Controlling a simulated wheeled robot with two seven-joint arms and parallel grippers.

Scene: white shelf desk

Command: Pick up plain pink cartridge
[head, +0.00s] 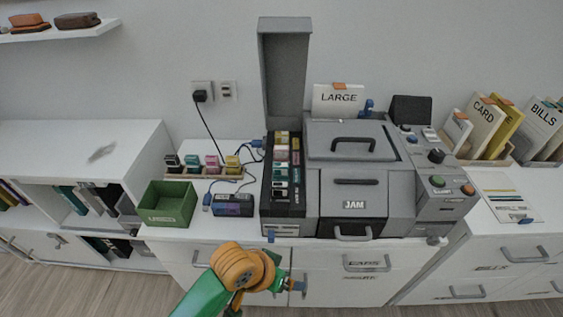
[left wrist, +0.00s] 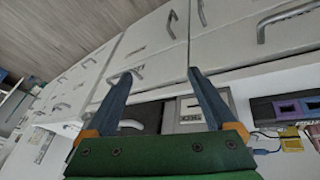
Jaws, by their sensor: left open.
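A pink cartridge (head: 212,164) stands in the row of cartridges at the back left of the desk, between a teal one (head: 192,162) and a yellow one (head: 232,164). More pinkish cartridges (head: 281,155) sit in the open black cartridge bay (head: 266,190) of the machine; I cannot tell which pink one is plain. My left gripper (head: 287,263) is open and empty in front of the cabinet, below the desk top and apart from the cartridges. Its two dark blue fingers are spread in the left wrist view (left wrist: 158,75). My right gripper is not in view.
A green bin (head: 167,204) and a dark blue box-like device (head: 233,205) with cables stand left of the bay. The bay's tall grey lid (head: 285,75) stands upright. The grey machine marked JAM (head: 354,205) fills the middle. Drawer handles (head: 366,265) jut from the cabinet front.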

